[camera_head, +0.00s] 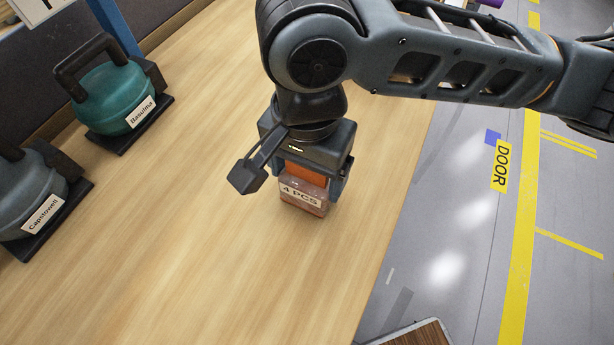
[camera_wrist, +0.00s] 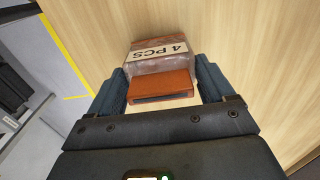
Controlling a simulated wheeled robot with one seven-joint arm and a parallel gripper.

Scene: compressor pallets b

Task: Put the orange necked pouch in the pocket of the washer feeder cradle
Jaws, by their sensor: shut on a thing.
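The pouch (camera_head: 305,195) has an orange top and a see-through reddish body with a white label reading "4 PCS". In the wrist view the pouch (camera_wrist: 161,84) sits between both fingers, orange end toward the palm. My gripper (camera_head: 308,181) points down over the wooden table and is shut on the pouch's orange part. The pouch is upright at or just above the table top; I cannot tell if it touches. No washer feeder cradle can be made out in either view.
A teal handled vessel (camera_head: 113,98) labelled "Basulma" and a grey one (camera_head: 30,198) labelled "Capstowell" stand on dark bases at the left. The table (camera_head: 200,240) is bare around the pouch. Its right edge drops to a grey floor (camera_head: 450,210) with yellow lines.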

